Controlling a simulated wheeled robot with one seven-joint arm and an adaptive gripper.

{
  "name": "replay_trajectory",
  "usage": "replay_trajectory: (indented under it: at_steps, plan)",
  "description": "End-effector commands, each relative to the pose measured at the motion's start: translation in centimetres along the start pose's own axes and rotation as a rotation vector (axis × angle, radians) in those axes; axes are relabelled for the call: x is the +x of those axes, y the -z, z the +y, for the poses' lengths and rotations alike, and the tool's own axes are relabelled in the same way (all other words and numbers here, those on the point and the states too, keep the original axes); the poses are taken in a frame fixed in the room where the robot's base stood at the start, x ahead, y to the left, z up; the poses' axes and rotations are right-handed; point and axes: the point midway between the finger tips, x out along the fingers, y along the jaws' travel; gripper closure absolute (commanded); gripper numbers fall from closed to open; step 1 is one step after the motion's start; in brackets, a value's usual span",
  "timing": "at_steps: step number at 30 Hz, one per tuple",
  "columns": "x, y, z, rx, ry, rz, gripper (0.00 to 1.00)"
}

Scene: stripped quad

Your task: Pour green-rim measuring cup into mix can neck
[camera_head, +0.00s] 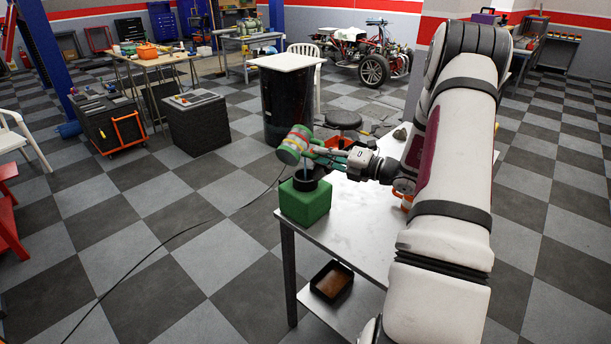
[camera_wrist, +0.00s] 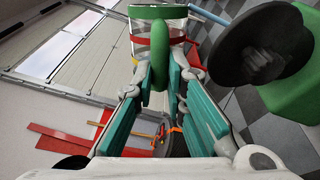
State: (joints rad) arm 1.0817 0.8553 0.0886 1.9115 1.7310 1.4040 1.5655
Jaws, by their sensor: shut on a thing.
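The green-rim measuring cup (camera_head: 293,146) is held tipped on its side above the mix can. In the wrist view the clear cup (camera_wrist: 174,19) shows a red band and a green handle (camera_wrist: 159,55). My gripper (camera_head: 328,154) is shut on the handle, which lies between its teal finger pads (camera_wrist: 160,78). The green mix can (camera_head: 304,204) stands upright at the table's near left corner. Its black round neck (camera_head: 305,184) is below the cup's mouth. A thin bluish streak runs between cup and neck. In the wrist view the neck (camera_wrist: 250,45) is right of the cup, apart from it.
The metal table (camera_head: 345,225) has bare room right of the can. A dark tray (camera_head: 331,281) sits on its lower shelf. Beyond the table are a black stool (camera_head: 343,119) and a dark drum (camera_head: 287,105) with a pale top. An orange object (camera_head: 407,201) is partly hidden by my arm.

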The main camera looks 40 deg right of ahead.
Motion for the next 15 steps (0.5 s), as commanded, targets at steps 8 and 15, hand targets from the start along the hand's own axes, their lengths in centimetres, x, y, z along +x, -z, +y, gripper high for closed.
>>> replay_trajectory:
  at_steps: [8,15]
  plan:
    - [0.00,-0.04,0.10,0.009,-0.001,0.000,1.00]
    - [-0.01,-0.09,0.17,0.021,-0.001,0.000,1.00]
